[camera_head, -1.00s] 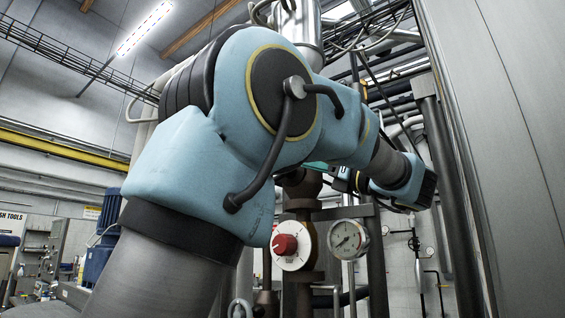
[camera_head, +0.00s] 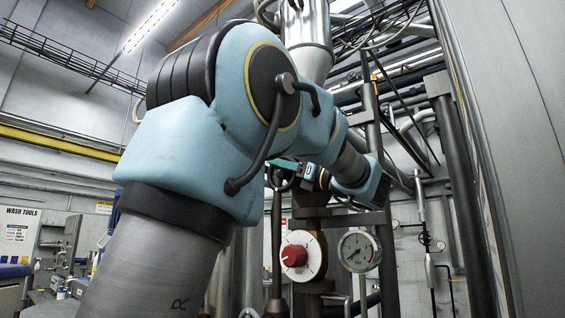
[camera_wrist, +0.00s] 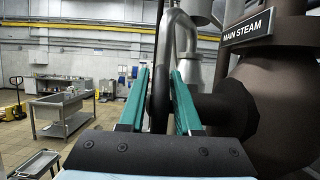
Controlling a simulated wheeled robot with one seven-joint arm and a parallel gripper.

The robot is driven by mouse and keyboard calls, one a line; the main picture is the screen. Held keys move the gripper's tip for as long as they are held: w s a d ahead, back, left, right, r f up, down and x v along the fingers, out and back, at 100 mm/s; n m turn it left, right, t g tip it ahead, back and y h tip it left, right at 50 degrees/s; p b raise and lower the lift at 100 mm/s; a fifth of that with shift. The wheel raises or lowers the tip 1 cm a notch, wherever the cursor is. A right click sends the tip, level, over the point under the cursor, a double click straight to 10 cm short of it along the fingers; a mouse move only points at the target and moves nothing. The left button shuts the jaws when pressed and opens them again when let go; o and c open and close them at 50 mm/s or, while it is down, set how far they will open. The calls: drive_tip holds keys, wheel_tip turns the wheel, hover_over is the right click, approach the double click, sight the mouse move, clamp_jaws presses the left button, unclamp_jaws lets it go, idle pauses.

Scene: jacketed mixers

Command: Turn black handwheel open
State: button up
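The black handwheel (camera_wrist: 158,98) shows nearly edge-on in the wrist view, as a dark upright ring. My gripper (camera_wrist: 160,70) has its two teal fingers on either side of the rim, with narrow gaps that look clear of it. Contact cannot be made out for certain. Behind the wheel to the right is the dark valve body with a "MAIN STEAM" sign (camera_wrist: 248,27). In the head view, my gripper (camera_head: 284,165) is a small teal patch beside the brown pipe, mostly hidden by my arm.
A red knob on a white dial (camera_head: 295,256) and a round gauge (camera_head: 358,250) sit just below my wrist. A tall steel wall (camera_head: 510,120) stands close on the right. A curved metal pipe (camera_wrist: 180,25) rises behind the wheel. Open floor with a steel table (camera_wrist: 58,110) lies left.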

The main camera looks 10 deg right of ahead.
drive_tip(key=shift+c, duration=0.3)
clamp_jaws()
drive_tip(key=shift+g+h, duration=0.3)
drive_tip(key=shift+w+a+g+h, duration=0.15)
drive_tip(key=shift+g+h, duration=0.3)
drive_tip(key=shift+g, duration=0.05)
drive_tip(key=shift+w+a+g+h, duration=0.1)
drive_tip(key=shift+g+h, duration=0.35)
drive_tip(key=shift+g, duration=0.05)
drive_tip(key=g, duration=0.1)
drive_tip(key=g+h, duration=0.1)
drive_tip(key=h, duration=0.1)
drive_tip(key=shift+w+a+f+g, duration=0.2)
drive_tip(key=shift+w+a+g, duration=0.1)
drive_tip(key=shift+g, duration=0.1)
drive_tip(key=g+h, duration=0.2)
drive_tip(key=shift+w+a+f+h, duration=0.1)
drive_tip(key=shift+w+f+h, duration=0.1)
drive_tip(key=shift+f+h, duration=0.1)
drive_tip(key=shift+f+g+h, duration=0.15)
drive_tip(key=shift+g+h, duration=0.55)
drive_tip(key=shift+g, duration=0.1)
